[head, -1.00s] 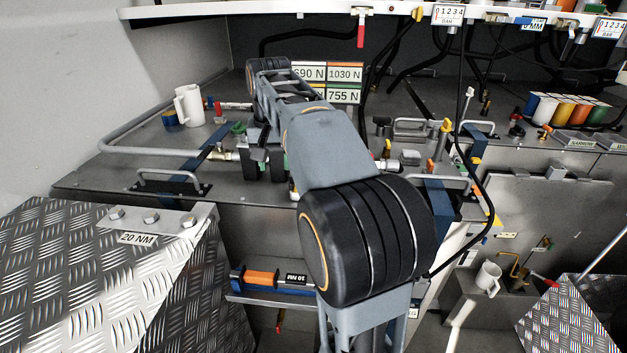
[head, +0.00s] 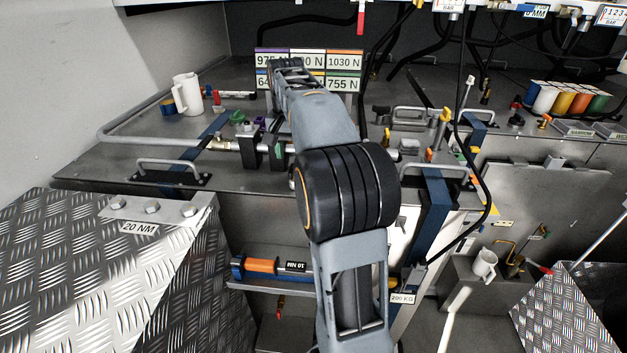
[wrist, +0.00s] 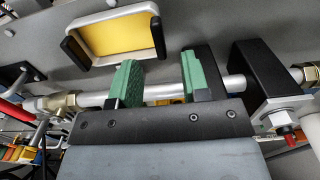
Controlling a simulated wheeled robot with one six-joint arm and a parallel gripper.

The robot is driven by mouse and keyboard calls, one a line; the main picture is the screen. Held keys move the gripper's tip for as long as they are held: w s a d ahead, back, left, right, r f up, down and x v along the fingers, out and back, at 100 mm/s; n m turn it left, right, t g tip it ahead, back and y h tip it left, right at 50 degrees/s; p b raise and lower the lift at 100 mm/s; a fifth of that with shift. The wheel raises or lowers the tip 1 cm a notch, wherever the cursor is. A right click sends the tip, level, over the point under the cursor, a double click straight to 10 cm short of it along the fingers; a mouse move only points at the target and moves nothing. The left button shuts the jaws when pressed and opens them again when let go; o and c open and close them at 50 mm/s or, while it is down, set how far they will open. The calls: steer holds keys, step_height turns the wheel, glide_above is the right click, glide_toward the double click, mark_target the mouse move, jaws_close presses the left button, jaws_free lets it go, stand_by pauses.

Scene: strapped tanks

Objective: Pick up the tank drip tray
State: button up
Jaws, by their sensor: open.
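My gripper (wrist: 158,80) shows in the wrist view with two green-lined fingers spread apart and nothing clearly held between them. A grey pipe (wrist: 236,82) runs across behind the fingers. A shallow yellow-floored piece with a pale rim and black ends (wrist: 115,38) lies just beyond the left finger, apart from it. It looks like a tray, but I cannot tell for sure that it is the tank drip tray.
A black block (wrist: 262,75) clasps the pipe on the right in the wrist view. In the head view, a white mug (head: 187,93) stands at the left of the bench, a grey rail (head: 150,140) runs along its left side, and a black hose (head: 487,190) hangs at the right.

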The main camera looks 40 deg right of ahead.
steer(key=shift+f+p, duration=0.3)
steer(key=shift+f, duration=2.4)
steer(key=shift+c, duration=0.4)
jaws_close()
